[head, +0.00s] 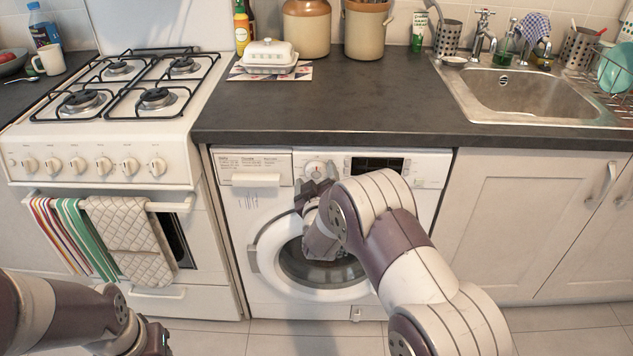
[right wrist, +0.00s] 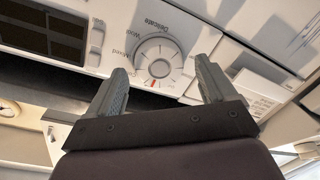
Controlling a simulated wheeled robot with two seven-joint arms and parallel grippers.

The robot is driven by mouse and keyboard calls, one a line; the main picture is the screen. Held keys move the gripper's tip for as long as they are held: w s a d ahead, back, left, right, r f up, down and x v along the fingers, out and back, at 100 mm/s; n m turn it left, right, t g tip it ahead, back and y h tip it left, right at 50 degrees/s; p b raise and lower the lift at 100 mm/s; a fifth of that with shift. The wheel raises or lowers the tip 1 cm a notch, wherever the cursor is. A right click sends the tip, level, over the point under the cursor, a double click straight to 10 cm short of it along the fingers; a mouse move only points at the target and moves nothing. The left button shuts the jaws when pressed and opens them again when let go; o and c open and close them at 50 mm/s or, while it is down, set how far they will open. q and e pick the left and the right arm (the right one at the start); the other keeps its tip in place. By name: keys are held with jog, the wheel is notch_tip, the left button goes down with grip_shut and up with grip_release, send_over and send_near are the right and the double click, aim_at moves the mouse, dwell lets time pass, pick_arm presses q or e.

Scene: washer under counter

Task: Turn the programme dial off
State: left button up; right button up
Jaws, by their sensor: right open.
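The programme dial (head: 316,170) is a round white knob at the top of the white washing machine (head: 237,230). In the right wrist view the dial (right wrist: 158,58) has printed words around it and a small red mark on its rim. My right gripper (head: 312,188) is just below the dial in the head view, in front of the panel. In the right wrist view its two grey fingers (right wrist: 160,68) stand apart, one on each side of the dial. I cannot tell whether they touch it. My left arm enters at the lower left; its gripper fingers cannot be made out.
The dark counter (head: 370,115) overhangs the washer panel closely. The detergent drawer (head: 252,168) is left of the dial and a dark display (head: 377,163) is right of it. The round washer door (head: 290,285) is shut below. A stove (head: 110,130) stands at the left.

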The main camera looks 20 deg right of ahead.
jog(key=p+v, duration=0.1)
jog(key=v, duration=1.1)
jog(key=shift+s+p, duration=0.35)
jog(key=shift+a, duration=0.1)
